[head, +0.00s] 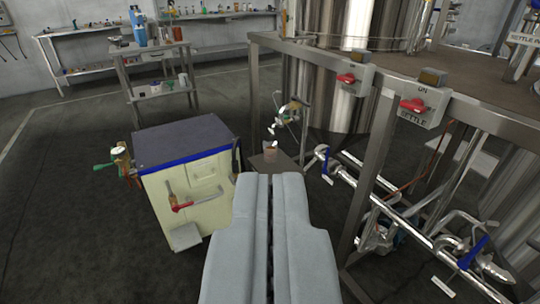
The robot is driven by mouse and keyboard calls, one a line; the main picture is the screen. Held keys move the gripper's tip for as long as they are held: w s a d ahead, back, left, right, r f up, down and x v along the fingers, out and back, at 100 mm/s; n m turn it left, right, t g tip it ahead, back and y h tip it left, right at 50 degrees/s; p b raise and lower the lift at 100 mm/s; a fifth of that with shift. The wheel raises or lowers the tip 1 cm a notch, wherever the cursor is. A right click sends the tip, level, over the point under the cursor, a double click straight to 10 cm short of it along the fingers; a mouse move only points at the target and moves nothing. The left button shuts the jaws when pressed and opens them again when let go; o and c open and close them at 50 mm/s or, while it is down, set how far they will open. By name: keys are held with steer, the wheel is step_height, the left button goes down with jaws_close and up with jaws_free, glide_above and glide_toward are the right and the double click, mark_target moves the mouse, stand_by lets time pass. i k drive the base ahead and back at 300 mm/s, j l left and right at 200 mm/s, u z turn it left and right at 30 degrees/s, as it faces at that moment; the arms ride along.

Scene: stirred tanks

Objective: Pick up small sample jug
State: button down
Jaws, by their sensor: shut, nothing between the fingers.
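My gripper (270,178) reaches forward from the bottom middle of the head view. Its two grey fingers are shut together with nothing between them. A small brownish cup-like vessel (270,152), which may be the small sample jug, sits on a small dark stand (284,165) just beyond my fingertips in the picture. It is apart from the fingers as far as I can see, and too small to make out a handle. The fingers hide the lower part of the stand. A metal tap fitting (290,112) is above the vessel.
A cream cabinet (207,190) with a dark top stands left of my gripper. A steel frame (376,150) with red-handled switches, pipes and valves (345,178) crowds the right. A steel tank (325,90) is behind. A trolley (150,85) holds a blue jug (138,28). Left floor is clear.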

mark_target(270, 147)
steer(key=i+j, duration=0.15)
steer(key=i, duration=0.3)
steer(key=i+j, duration=0.2)
steer(key=i, duration=0.3)
steer(key=i+j, duration=0.15)
steer(key=i, duration=0.3)
steer(key=i+j+z, duration=0.1)
steer(key=i, duration=0.4)
steer(key=i+j, duration=0.3)
steer(key=i, duration=0.15)
